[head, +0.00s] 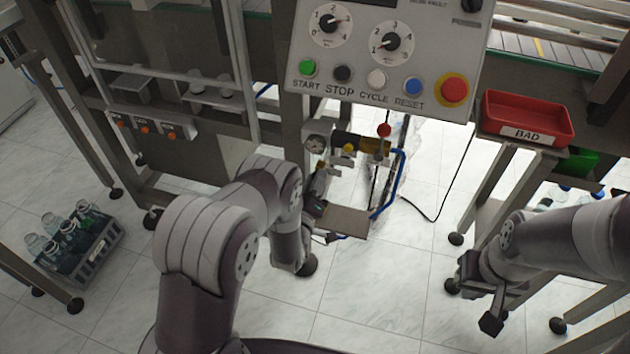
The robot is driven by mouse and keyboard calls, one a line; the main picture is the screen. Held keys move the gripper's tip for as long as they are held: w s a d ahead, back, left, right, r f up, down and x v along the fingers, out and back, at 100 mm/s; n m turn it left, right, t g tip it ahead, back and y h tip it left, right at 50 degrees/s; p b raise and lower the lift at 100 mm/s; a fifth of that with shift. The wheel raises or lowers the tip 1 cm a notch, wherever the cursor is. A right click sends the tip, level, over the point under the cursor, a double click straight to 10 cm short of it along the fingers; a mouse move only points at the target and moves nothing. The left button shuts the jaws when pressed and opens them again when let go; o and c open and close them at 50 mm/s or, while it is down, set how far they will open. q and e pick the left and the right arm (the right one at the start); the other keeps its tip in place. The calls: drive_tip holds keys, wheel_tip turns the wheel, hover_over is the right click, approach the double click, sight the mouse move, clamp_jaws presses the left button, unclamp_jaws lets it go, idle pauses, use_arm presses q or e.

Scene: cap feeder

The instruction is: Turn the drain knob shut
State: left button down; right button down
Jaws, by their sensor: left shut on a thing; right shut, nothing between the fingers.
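A small air unit with a round gauge (316,143) and yellow-and-black parts (362,144) is mounted low on the machine frame, below the control panel. My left gripper (320,175) reaches up to the unit's lower left. It is shut on a small yellow piece at its fingertips, which appears to be the drain knob (320,165). The fingers hide most of it, so its turn position cannot be read. My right gripper (490,316) is shut and empty over the floor at the lower right, well away from the unit.
The control panel (440,45) overhangs the unit. A red knob (384,130) and blue hose (391,185) are close to its right. A red BAD tray (527,116) stands at the right, and a bottle crate (88,255) on the floor left. The middle floor is clear.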

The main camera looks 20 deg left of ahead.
use_arm(q)
drive_tip(key=c, duration=0.9)
unclamp_jaws()
drive_tip(key=shift+s, duration=0.1)
drive_tip(key=s, duration=0.4)
drive_tip(key=s+p, duration=0.1)
drive_tip(key=s, duration=0.7)
drive_tip(key=shift+s+a+f, duration=0.2)
drive_tip(key=shift+s+f, duration=0.1)
drive_tip(key=shift+f, duration=0.05)
